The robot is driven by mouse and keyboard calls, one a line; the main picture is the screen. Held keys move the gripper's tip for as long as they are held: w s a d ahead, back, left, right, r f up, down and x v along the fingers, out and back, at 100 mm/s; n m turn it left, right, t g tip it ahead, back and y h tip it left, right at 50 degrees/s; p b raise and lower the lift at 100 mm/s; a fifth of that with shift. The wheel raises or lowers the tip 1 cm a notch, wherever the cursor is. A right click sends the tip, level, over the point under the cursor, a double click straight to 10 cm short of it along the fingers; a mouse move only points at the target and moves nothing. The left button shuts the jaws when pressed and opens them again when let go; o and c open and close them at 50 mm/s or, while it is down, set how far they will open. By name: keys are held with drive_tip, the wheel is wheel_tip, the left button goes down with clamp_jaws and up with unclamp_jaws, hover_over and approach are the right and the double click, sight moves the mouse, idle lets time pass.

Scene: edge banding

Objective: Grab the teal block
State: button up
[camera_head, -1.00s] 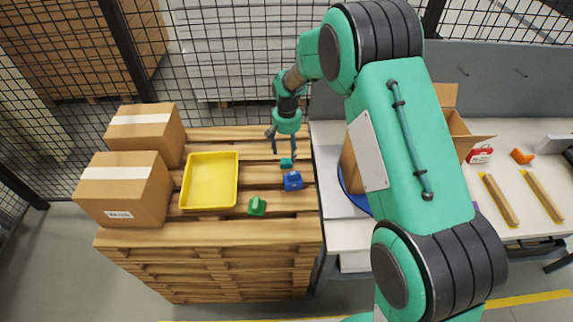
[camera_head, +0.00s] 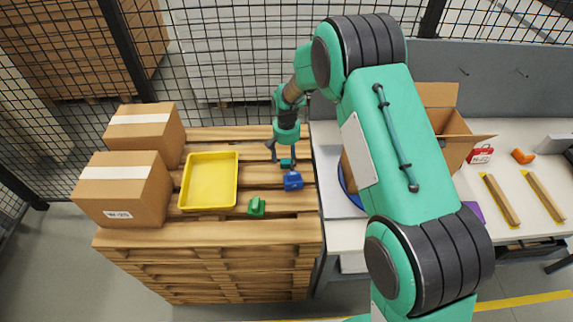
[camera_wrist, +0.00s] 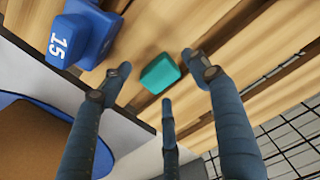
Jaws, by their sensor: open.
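The teal block (camera_head: 286,162) sits on the wooden pallet stack (camera_head: 210,238), near its right edge. In the wrist view the teal block (camera_wrist: 160,73) lies on the slats, just beyond my spread fingers. My gripper (camera_head: 283,158) points down over the block, open and empty. The wrist view shows three dark fingers of my gripper (camera_wrist: 160,85), apart from each other, with none clearly touching the block. The exact height of the fingertips above the block cannot be told.
A blue block (camera_head: 292,181) marked 15 in the wrist view (camera_wrist: 88,35) stands close to the teal block. A green block (camera_head: 256,206), a yellow tray (camera_head: 237,170) and two cardboard boxes (camera_head: 122,190) share the pallets. A white worktable (camera_head: 345,230) adjoins on the right.

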drive_tip(key=shift+f, duration=0.9)
drive_tip(key=c, duration=1.4)
